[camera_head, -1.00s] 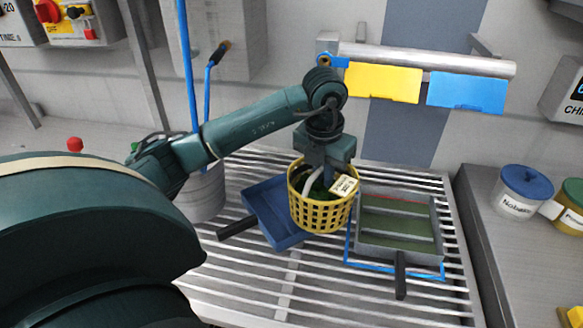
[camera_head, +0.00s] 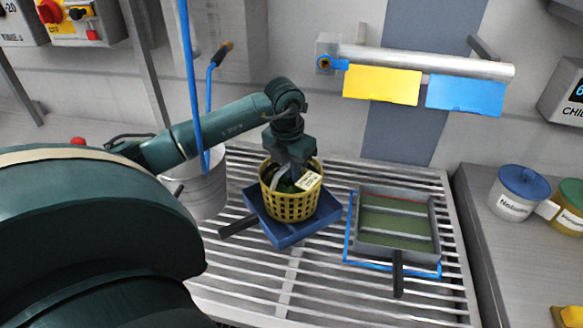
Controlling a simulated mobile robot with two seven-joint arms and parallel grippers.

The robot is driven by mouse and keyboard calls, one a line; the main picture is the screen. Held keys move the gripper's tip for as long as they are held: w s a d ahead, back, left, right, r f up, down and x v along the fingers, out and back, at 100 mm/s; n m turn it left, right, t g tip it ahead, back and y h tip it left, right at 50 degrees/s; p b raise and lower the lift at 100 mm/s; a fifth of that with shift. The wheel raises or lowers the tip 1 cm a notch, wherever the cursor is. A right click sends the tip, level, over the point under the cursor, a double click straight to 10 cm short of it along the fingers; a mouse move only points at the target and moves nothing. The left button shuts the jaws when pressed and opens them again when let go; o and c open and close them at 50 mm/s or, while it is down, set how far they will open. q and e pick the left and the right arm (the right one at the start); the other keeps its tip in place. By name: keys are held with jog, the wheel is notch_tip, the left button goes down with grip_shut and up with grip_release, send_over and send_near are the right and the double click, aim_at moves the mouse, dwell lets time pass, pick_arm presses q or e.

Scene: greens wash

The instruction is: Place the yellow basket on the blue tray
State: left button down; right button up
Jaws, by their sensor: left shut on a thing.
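The yellow basket (camera_head: 291,205) is a round, lattice-walled basket with greens and a small label inside. It appears upright over the middle of the blue tray (camera_head: 290,237), a square tray with a dark handle pointing to the lower left. I cannot tell whether the basket touches the tray floor. My left gripper (camera_head: 290,175) reaches down into the basket's top and is shut on it; its fingertips are partly hidden by the basket and its contents. My right gripper is not in view.
A grey tray (camera_head: 360,243) with a green floor lies to the right within a blue outline on the slatted rack (camera_head: 290,285). A grey bucket (camera_head: 205,190) stands at the left. Lidded tubs (camera_head: 515,200) stand on the right counter. A blue hose hangs at the left.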

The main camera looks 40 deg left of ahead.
pick_arm(q)
jog(key=c, duration=2)
grip_release()
jog(key=shift+f, duration=0.1)
jog(key=o, duration=0.5)
jog(key=r, duration=0.4)
jog(key=s+r, duration=0.1)
jog(key=r, duration=0.7)
jog(key=shift+s+d+r+b, duration=0.1)
jog(key=shift+s+r+b, duration=0.1)
jog(key=shift+b, duration=0.2)
jog(key=shift+s+f, duration=0.1)
jog(key=shift+f, duration=0.05)
